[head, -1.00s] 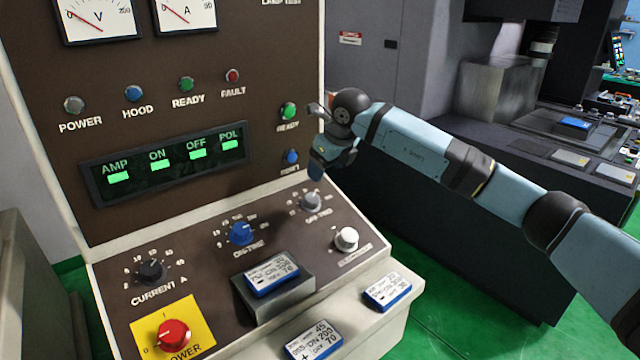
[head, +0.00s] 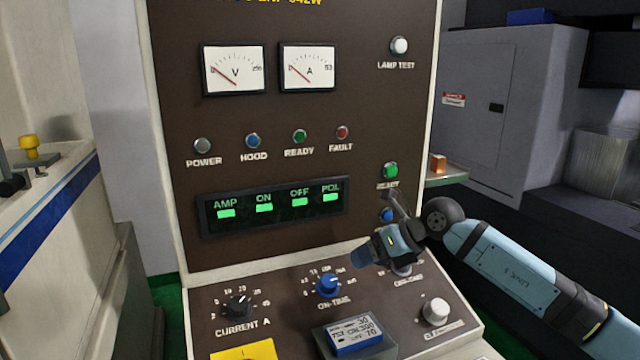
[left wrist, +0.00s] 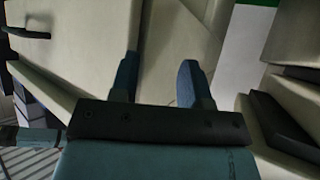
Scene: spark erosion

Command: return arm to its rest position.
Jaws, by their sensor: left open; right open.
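My right arm (head: 520,280) comes in from the right in the head view. Its gripper (head: 374,250) is in front of the control panel (head: 330,120), above the off-time knob area, which it partly hides. The blue button beside it (head: 386,214) is partly covered. I cannot see any object in its fingers. My left gripper (left wrist: 157,80) shows in the left wrist view with two blue fingers apart and nothing between them. It faces pale cabinet surfaces. The left arm does not show in the head view.
The sloping panel carries the current knob (head: 238,306), the blue on-time knob (head: 328,285), a white knob (head: 436,311) and a blue-edged card block (head: 355,335). Another machine (head: 40,210) stands at left. A grey cabinet (head: 500,110) is behind at right.

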